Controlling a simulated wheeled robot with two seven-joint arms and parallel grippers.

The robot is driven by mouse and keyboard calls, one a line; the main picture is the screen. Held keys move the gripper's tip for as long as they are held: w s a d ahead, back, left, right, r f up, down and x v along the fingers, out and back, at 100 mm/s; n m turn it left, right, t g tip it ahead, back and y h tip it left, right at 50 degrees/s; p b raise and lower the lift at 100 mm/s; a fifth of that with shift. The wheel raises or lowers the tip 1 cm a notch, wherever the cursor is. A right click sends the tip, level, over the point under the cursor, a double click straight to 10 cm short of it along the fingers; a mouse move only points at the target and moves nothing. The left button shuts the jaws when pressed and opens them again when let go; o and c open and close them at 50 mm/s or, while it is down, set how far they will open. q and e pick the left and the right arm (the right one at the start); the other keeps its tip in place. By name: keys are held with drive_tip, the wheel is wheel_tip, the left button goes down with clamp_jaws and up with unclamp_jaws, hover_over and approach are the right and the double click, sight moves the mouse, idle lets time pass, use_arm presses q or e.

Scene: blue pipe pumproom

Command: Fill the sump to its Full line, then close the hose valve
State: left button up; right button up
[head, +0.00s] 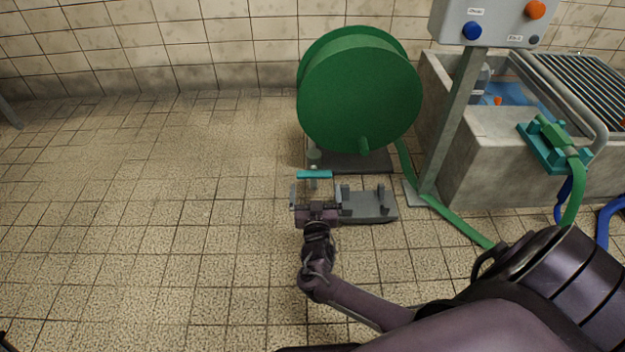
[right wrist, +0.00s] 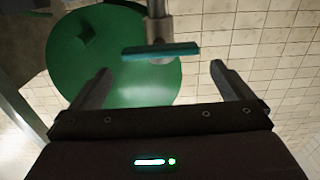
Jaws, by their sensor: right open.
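The hose valve (head: 314,158) is a small grey fitting with a flat teal lever (head: 314,174), standing in front of the green hose reel (head: 360,90). The lever lies crosswise in the head view. My right gripper (head: 315,192) is open and empty, just on the near side of the lever. In the right wrist view the lever (right wrist: 161,50) shows beyond and between the spread fingertips (right wrist: 161,70), apart from them. The concrete sump (head: 485,150) at the right holds blue water (head: 515,94) and a small orange object (head: 497,100). I cannot make out a Full line. My left gripper is not in view.
A green hose (head: 455,220) runs from the reel toward the sump, where its end (head: 553,132) sits in a teal holder (head: 534,152). A grey post (head: 452,120) carries a button panel (head: 490,22). A grey cradle (head: 370,205) is right of my gripper. The left floor is clear.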

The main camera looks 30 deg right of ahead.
sight(314, 177)
drive_tip(key=b+x, duration=0.3)
drive_tip(key=x, duration=0.2)
drive_tip(key=shift+w+d+f, duration=0.1)
drive_tip(key=shift+w+f, duration=0.1)
drive_tip(key=shift+w, duration=0.05)
drive_tip(key=shift+w+d+r, duration=0.1)
drive_tip(key=shift+w+d, duration=0.3)
drive_tip(key=shift+w, duration=0.2)
drive_tip(key=c, duration=0.6)
